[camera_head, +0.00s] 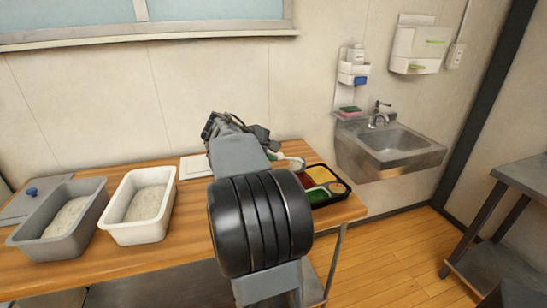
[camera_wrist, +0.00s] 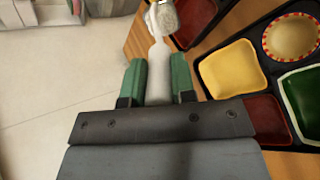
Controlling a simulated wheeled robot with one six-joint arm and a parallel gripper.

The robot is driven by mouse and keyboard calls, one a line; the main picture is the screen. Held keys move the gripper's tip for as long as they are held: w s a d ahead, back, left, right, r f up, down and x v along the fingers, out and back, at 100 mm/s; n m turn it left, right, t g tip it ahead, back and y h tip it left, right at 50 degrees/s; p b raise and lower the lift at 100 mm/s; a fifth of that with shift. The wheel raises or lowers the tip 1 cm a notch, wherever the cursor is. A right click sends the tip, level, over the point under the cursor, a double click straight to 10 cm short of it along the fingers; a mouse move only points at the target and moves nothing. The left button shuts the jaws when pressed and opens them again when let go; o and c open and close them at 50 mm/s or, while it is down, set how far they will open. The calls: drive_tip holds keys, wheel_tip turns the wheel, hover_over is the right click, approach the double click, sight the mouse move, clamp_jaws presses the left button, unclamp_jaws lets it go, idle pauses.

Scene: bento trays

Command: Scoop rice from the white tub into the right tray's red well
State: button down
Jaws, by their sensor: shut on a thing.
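My gripper (camera_wrist: 159,76) has green fingers shut on the handle of a white scoop (camera_wrist: 158,54). The scoop's head carries a pale clump of rice (camera_wrist: 166,17), at the top of the wrist view beside a dark red well (camera_wrist: 194,20). I cannot tell whether the head is over that well. A black tray (camera_head: 341,200) with coloured wells is on the counter right of my arm. The wrist view also shows a yellow well (camera_wrist: 232,70), a green well (camera_wrist: 304,102) and another red well (camera_wrist: 267,118). The white tub (camera_head: 128,234) holds rice. My arm hides part of the tray area.
A grey tub (camera_head: 58,247) with rice stands left of the white tub. A round patterned-rim bowl (camera_wrist: 266,43) sits in the tray area. A white board (camera_head: 193,168) lies behind my arm. A steel sink (camera_head: 390,160) is on the wall at right. The counter front (camera_head: 185,245) is clear.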

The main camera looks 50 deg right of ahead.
drive_tip(key=shift+w+a+f+g+h+b, duration=0.1)
drive_tip(key=shift+a+f+g+h+b, duration=0.2)
drive_tip(key=shift+f+h+b, duration=0.75)
drive_tip(key=shift+w+a+f+g+h+b, duration=0.15)
drive_tip(key=shift+a+f+b, duration=0.3)
drive_tip(key=shift+b, duration=1.3)
drive_tip(key=shift+w+a+f+g+h+b, duration=0.1)
drive_tip(key=shift+a+f+g+h+b, duration=0.2)
drive_tip(key=shift+f+h+b, duration=0.75)
drive_tip(key=shift+r+y+b, duration=0.3)
drive_tip(key=shift+y+b, duration=0.05)
drive_tip(key=shift+b, duration=0.15)
wheel_tip(320, 180, up, 5)
drive_tip(key=p, duration=0.4)
drive_tip(key=shift+r, duration=0.1)
